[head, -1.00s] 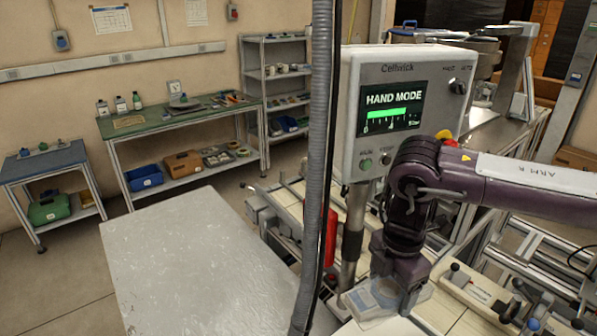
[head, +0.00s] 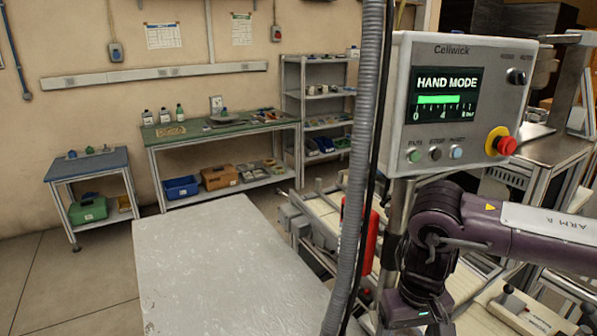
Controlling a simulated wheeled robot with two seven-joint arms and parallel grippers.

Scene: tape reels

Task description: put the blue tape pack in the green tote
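The green tote (head: 87,210) stands on the lower shelf of a small blue-topped table at the far left, well away from my arms. My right arm comes in from the right, and its purple wrist and the upper part of the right gripper (head: 416,314) show at the bottom edge. Its fingertips are cut off below the picture, so I cannot see whether it holds anything. I cannot make out the blue tape pack in the view now. My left gripper is not in view.
A pale bare tabletop (head: 225,265) fills the lower middle. A grey hose (head: 362,150) and a control panel (head: 450,105) stand in front. A green-topped bench (head: 220,128) with a blue bin (head: 181,188) is behind. Open floor (head: 85,285) lies at left.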

